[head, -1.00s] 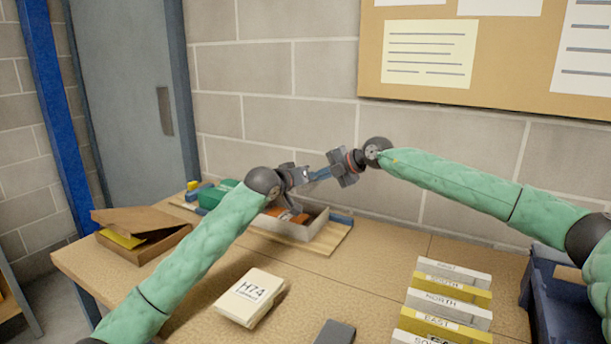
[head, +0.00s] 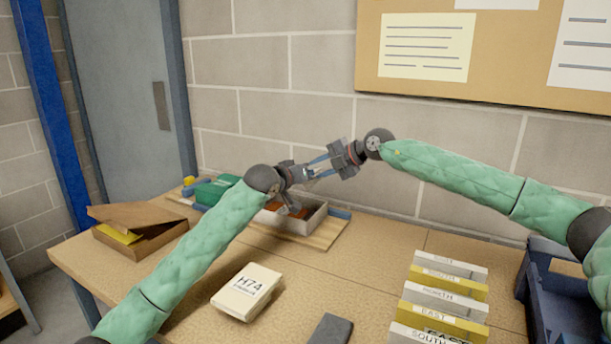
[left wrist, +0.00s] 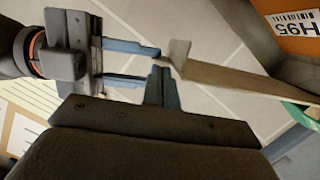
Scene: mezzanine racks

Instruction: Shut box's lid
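A brown box (head: 150,248) stands on the left end of the table in the head view. Its lid (head: 130,216) is tilted partly up, and something yellow (head: 118,234) shows in the gap. My left gripper (head: 312,172) is up to the right of the box, over the back of the table. Its blue fingers (left wrist: 165,88) look together and empty in the left wrist view. My right gripper (head: 318,168) faces it closely, fingers apart with nothing seen between them. Its fingers also show in the left wrist view (left wrist: 135,63). Whether the grippers touch is unclear.
A grey open tray (head: 313,217) with orange contents sits below the grippers; an orange item labelled H95 (left wrist: 298,30) shows in the left wrist view.

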